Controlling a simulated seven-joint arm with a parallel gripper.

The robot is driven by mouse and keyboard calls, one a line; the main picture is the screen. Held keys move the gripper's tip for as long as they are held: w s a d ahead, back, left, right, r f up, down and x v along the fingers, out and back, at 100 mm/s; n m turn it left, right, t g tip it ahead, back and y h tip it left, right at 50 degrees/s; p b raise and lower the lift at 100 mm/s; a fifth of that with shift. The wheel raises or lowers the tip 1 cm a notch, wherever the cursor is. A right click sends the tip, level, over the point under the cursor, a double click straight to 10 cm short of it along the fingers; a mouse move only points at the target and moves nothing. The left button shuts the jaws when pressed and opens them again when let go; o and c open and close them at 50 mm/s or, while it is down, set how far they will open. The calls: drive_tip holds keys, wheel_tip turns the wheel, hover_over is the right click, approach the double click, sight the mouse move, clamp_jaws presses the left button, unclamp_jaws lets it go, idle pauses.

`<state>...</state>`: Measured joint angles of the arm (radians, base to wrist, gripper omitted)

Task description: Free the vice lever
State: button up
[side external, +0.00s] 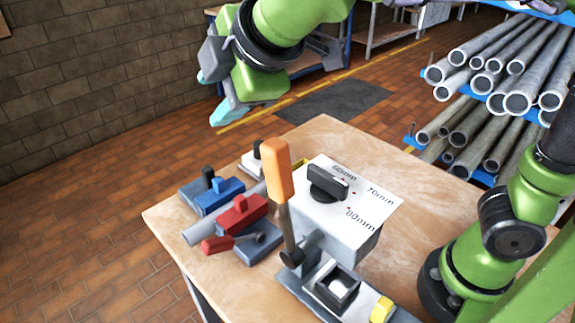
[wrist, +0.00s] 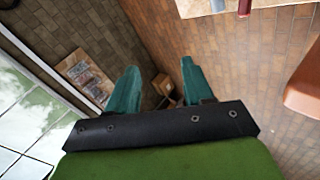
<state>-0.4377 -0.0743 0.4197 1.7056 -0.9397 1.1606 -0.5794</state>
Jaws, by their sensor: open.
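My gripper (side external: 214,95) is raised above the back left of the bench, its teal fingers apart with nothing between them. The fingers also show apart in the wrist view (wrist: 160,88). In the side view, an upright lever with an orange handle (side external: 278,168) stands beside a grey box with a white top (side external: 345,210). A blue and red vice-like fixture (side external: 241,213) lies to its left, with a grey pipe and a red-handled lever (side external: 217,244). I cannot tell which lever is the vice's. My gripper touches neither.
The wooden bench (side external: 430,200) has free room at its right. A black knob (side external: 328,182) sits on the box top, marked in millimetres. A black square socket (side external: 337,287) and a yellow block (side external: 382,309) are in front. Pipes (side external: 500,75) fill a rack behind. An orange shape (wrist: 305,85) edges the wrist view.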

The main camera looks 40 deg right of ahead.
drive_tip(key=s+a+f+n+y, duration=0.2)
drive_tip(key=s+a+f+n, duration=0.2)
drive_tip(key=s+a+n, duration=0.8)
drive_tip(key=n+t+h, duration=0.5)
drive_tip(key=n+h, duration=0.3)
drive_tip(key=n, duration=0.9)
approach(220, 249)
drive_tip(key=shift+t, duration=0.3)
drive_tip(key=x, duration=1.1)
drive_tip(key=shift+d+f, duration=0.15)
drive_tip(key=shift+f, duration=0.25)
drive_tip(key=shift+c, duration=0.5)
clamp_jaws()
